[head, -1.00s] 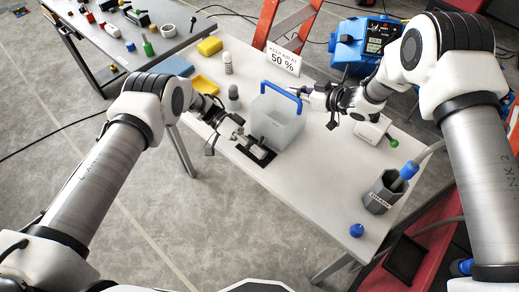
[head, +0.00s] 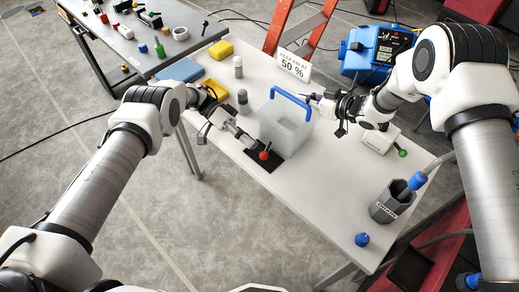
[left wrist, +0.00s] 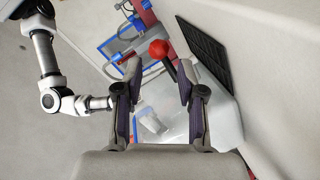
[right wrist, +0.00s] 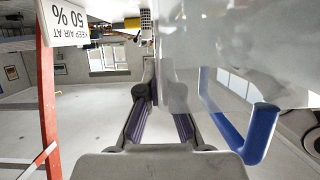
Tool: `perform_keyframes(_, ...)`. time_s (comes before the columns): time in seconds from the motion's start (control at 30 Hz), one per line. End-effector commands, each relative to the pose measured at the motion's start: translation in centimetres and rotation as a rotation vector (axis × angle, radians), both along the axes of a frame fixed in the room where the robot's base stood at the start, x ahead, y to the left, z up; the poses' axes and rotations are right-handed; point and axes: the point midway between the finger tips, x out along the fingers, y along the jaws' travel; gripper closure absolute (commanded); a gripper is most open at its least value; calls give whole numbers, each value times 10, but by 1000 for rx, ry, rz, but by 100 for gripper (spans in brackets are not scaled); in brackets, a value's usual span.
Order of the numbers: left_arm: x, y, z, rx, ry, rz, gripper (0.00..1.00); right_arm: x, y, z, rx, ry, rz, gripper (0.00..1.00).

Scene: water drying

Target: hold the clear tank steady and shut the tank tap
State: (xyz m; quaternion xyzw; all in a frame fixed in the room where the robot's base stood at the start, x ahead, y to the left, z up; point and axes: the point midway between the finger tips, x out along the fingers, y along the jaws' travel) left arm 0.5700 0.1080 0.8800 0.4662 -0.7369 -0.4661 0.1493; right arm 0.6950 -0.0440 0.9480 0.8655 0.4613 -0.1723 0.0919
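The clear tank (head: 287,134), a translucent box with a blue handle (head: 290,96), stands upright on the white table. The tank tap's red ball knob (head: 264,155) is at its near side, above a black mat (head: 270,164). In the left wrist view the red knob (left wrist: 158,48) shows on a dark stem. My left gripper (left wrist: 158,70) is open and empty, with the knob beyond its fingertips.
A white device (head: 380,139), a dark holder (head: 391,204) and a blue cap (head: 362,240) lie to the right. The near middle of the table is clear.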

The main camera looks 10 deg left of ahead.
Motion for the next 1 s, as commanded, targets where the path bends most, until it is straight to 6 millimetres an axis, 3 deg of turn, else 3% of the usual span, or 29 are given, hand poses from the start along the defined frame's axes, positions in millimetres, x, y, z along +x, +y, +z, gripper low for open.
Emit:
perform_keyframes(0.3, 5, 9, 2, 1, 1, -1, 61, 0, 0, -1, -1, 1, 1, 100)
perform_keyframes(0.33, 5, 9, 2, 1, 1, -1, 57, 0, 0, -1, -1, 1, 1, 100)
perform_keyframes(0.4, 5, 9, 2, -6, -2, 1, 33, 0, 0, -1, -1, 1, 1, 100)
perform_keyframes(0.57, -3, 11, 0, -126, -61, 50, 32, 0, 0, -1, -1, 1, 1, 100)
perform_keyframes(0.8, -28, 20, -2, -460, -403, 356, 32, 0, 0, -1, -1, 1, 0, 100)
perform_keyframes(1.0, -52, 36, -6, -477, -807, 674, 32, 0, 0, -1, -1, 1, 0, 100)
